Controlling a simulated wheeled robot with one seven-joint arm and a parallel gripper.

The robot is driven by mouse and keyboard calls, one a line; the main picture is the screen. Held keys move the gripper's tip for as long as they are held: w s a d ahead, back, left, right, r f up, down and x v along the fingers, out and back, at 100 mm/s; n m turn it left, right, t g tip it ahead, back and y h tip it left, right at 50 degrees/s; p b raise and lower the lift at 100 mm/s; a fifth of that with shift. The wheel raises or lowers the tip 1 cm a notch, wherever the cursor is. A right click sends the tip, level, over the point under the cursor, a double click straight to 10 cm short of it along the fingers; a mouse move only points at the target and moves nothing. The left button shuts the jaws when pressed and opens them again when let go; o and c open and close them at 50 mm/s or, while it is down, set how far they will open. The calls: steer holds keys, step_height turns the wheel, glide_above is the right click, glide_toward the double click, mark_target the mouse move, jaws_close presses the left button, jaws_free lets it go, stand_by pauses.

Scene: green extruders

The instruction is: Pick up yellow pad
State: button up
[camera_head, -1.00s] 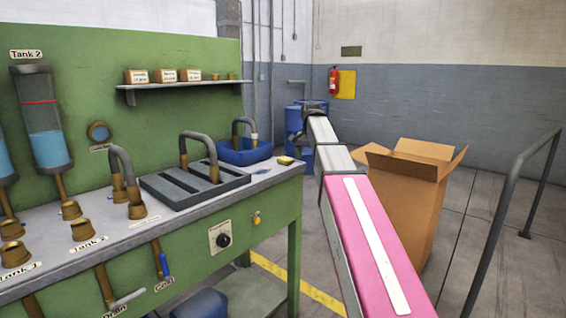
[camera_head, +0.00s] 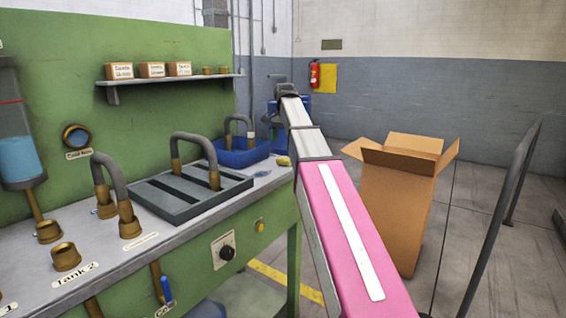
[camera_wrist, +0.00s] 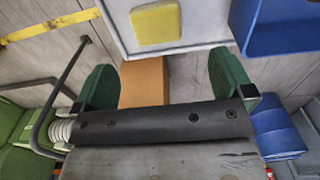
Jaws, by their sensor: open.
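The yellow pad (camera_wrist: 155,24) lies flat near the corner of the grey bench top (camera_wrist: 195,38) in the wrist view. In the head view the pad (camera_head: 283,160) is a small yellow patch at the bench's right end, close beside my arm's outline. My gripper (camera_wrist: 164,80) is open and empty, its two green fingers wide apart. The pad appears above the gap between the fingers in the wrist view, clear of both. In the head view my arm reaches away past the bench end, and its fingers cannot be made out.
A blue bin (camera_head: 238,156) stands on the bench left of the pad; it also shows in the wrist view (camera_wrist: 283,32). A grey slotted tray (camera_head: 172,211) with curved pipes is nearer. An open cardboard box (camera_head: 391,213) and a metal railing (camera_head: 493,217) stand right of my arm.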

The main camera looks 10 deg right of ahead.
mark_target(285, 158)
step_height(285, 158, down, 3)
steer(key=shift+f, duration=0.2)
steer(key=shift+s+f, duration=0.15)
steer(key=shift+f, duration=1.2)
steer(key=shift+s+f, duration=0.1)
steer(key=shift+f, duration=1.2)
steer(key=c, duration=1)
